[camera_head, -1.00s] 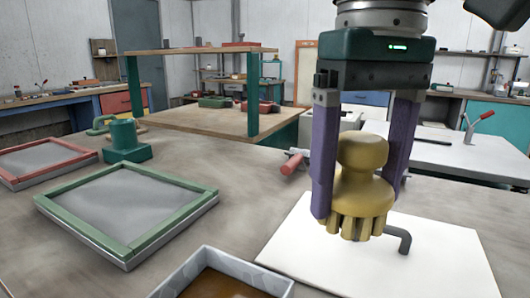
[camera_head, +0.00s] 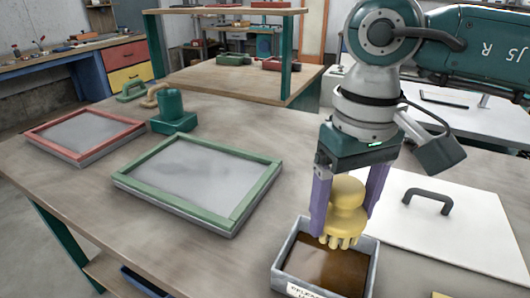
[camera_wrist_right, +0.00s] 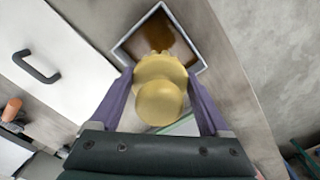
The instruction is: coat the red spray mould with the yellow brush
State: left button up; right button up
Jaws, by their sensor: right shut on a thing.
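The red spray mould (camera_head: 82,133) is a red-framed flat panel with a grey face, lying at the left of the table in the head view. The yellow brush (camera_head: 347,192) is upright, with its blunt bristles down. My right gripper (camera_head: 344,222) is shut on the brush, its purple fingers on either side of it. It holds the brush over the far part of an open grey tray (camera_head: 368,268) of brown liquid. I cannot tell whether the bristles touch the liquid. The brush (camera_wrist_right: 160,98) also shows in the right wrist view. My left gripper is not in view.
A green-framed mould (camera_head: 200,178) lies between the red mould and the tray. A green pot-like fixture (camera_head: 172,108) stands behind it. A white board (camera_head: 465,225) with a dark handle (camera_head: 428,197) lies right of the tray. A wooden shelf (camera_head: 225,76) stands behind.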

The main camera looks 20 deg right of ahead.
notch_tip(320, 180, down, 9)
jog(key=b, duration=0.7)
jog(key=shift+r, duration=0.2)
jog(key=shift+f+b, duration=0.6)
jog(key=shift+b, duration=0.1)
jog(key=shift+r, duration=0.2)
jog(key=shift+r+p, duration=2.5)
jog(key=shift+r, duration=1.15)
jog(key=shift+r+p, duration=0.75)
jog(key=shift+r, duration=0.5)
